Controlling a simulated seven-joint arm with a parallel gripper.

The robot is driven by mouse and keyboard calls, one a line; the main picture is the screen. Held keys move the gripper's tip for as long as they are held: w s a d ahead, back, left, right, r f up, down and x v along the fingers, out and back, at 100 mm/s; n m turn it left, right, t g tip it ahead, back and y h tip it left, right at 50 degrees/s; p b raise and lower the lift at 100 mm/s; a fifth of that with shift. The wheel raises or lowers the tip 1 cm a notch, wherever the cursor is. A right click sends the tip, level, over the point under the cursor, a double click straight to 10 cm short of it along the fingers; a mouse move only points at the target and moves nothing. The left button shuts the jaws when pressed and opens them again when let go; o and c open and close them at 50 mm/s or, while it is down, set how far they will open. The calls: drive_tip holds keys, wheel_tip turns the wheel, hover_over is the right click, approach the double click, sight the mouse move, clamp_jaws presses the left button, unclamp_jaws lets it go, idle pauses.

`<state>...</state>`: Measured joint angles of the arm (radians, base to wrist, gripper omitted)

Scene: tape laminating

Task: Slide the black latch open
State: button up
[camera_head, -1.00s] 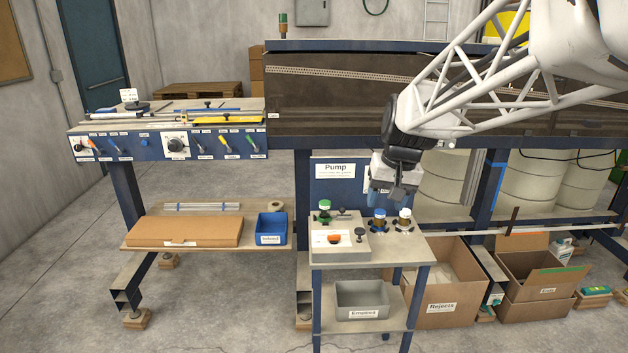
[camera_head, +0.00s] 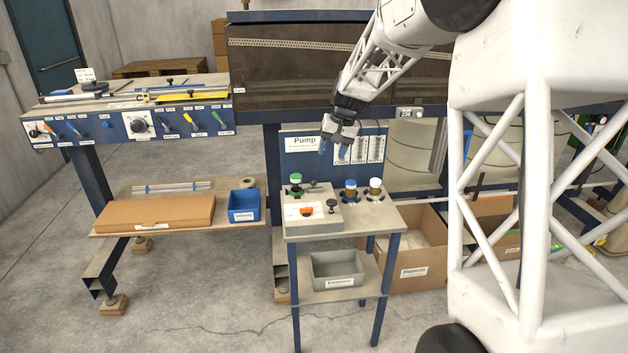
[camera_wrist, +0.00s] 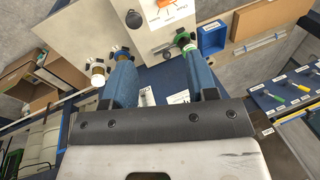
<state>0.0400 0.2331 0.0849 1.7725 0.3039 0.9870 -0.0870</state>
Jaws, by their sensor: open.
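The pump station's pale box (camera_head: 328,216) stands on a small table and carries small black knobs. One black knob (camera_head: 332,205) is at its front right, beside an orange knob (camera_head: 306,211). Another small black piece (camera_head: 313,186) is at its back edge, and it also shows in the wrist view (camera_wrist: 166,48). I cannot tell which of these is the latch. My gripper (camera_head: 333,150) is open and empty, above and behind the box, in front of the Pump panel. In the wrist view its two blue fingers (camera_wrist: 156,62) point towards the box's back edge, apart from it.
A green-capped fitting (camera_head: 295,181) stands at the box's left back. Blue-capped (camera_head: 350,187) and white-capped (camera_head: 376,186) fittings stand on its right. A grey bin (camera_head: 337,268) is on the shelf below. A blue tray (camera_head: 243,207) is further left.

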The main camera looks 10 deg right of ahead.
drive_tip(key=w+f+y, duration=0.1)
drive_tip(key=w+f, duration=1.3)
drive_tip(key=w, duration=0.4)
drive_tip(key=shift+w+f+m, duration=0.3)
drive_tip(key=shift+w, duration=0.1)
drive_tip(key=shift+f, duration=0.15)
drive_tip(key=shift+x, duration=3.7)
drive_tip(key=shift+s, duration=0.1)
drive_tip(key=shift+c, duration=0.2)
clamp_jaws()
